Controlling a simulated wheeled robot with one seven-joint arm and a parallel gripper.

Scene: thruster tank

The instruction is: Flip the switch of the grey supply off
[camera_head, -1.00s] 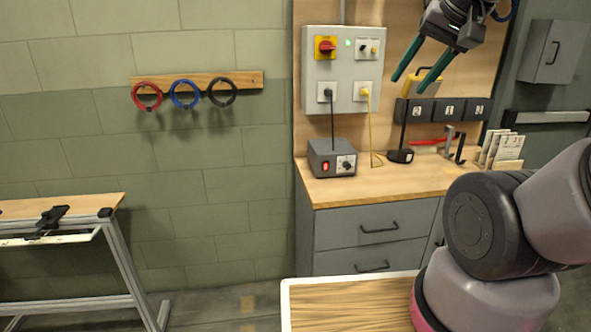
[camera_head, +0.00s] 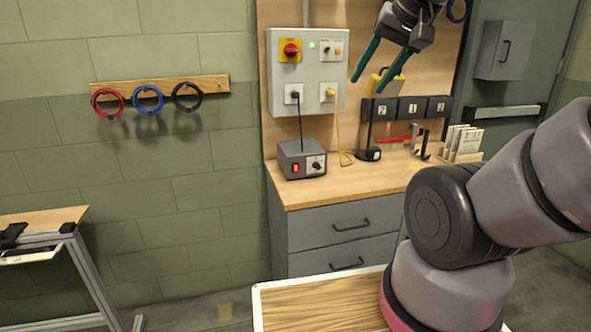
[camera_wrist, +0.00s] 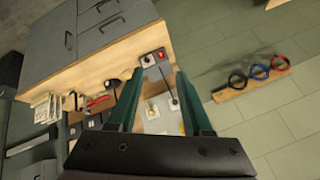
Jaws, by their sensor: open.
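The grey supply (camera_head: 302,160) is a small box on the wooden counter, below the wall panel. Its front has a lit red switch (camera_head: 296,168) on the left and a dark knob on the right. A black cable runs from its top up to the panel. In the wrist view the supply (camera_wrist: 153,60) lies ahead, between the fingertips, with the red switch showing. My gripper (camera_head: 372,75) is open and empty, with green fingers pointing down, high in front of the panel and right of the supply, well apart from it. It also shows in the wrist view (camera_wrist: 154,78).
A wall panel (camera_head: 309,70) with a red rotary switch and sockets hangs above the supply. A black stand (camera_head: 369,154), red tool and card holder (camera_head: 465,156) are to its right. Cable coils (camera_head: 147,97) hang on the left wall. The counter before the supply is clear.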

